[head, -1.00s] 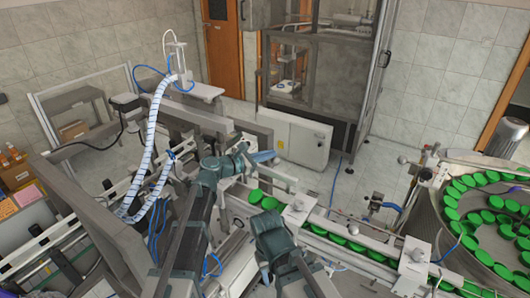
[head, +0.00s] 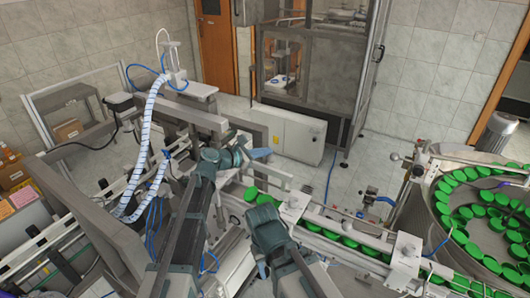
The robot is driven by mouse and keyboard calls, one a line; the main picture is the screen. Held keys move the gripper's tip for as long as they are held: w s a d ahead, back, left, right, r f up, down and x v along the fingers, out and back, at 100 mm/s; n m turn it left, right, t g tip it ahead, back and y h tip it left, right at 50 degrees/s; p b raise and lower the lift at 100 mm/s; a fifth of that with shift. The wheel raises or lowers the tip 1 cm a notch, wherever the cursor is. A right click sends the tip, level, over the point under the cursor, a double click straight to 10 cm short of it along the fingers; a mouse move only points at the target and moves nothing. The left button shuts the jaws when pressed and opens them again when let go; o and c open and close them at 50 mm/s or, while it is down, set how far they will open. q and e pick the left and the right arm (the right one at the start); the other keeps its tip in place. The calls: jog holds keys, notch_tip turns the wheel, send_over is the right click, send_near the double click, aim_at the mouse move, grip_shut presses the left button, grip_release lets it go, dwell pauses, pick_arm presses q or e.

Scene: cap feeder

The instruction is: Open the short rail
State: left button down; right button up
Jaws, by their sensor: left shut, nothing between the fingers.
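The green-cap conveyor (head: 345,233) runs from the cap bowl at the right toward the centre. A short pale rail (head: 273,177) lies along its far side at the left end, just beyond my left gripper. My left gripper (head: 261,153) is shut and empty, its bluish fingers pointing right, above and behind the rail's left end. I cannot tell whether it touches the rail. My left arm hides part of the conveyor's end. My right arm is bent low in front of the conveyor; its fingers are hidden.
A round bowl feeder (head: 430,205) full of green caps stands at the right. White blocks, one of them a near block (head: 293,207), sit over the conveyor. Grey frame beams and a ribbed hose (head: 152,150) are at the left.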

pick_arm(q)
jog(key=shift+a, duration=0.1)
jog(key=f+p+v, duration=0.1)
jog(key=f+v, duration=0.2)
jog(key=v, duration=1.3)
jog(key=shift+s+a+f, duration=0.15)
jog(key=shift+s+a, duration=0.25)
jog(key=shift+a, duration=0.15)
jog(key=shift+f, duration=0.1)
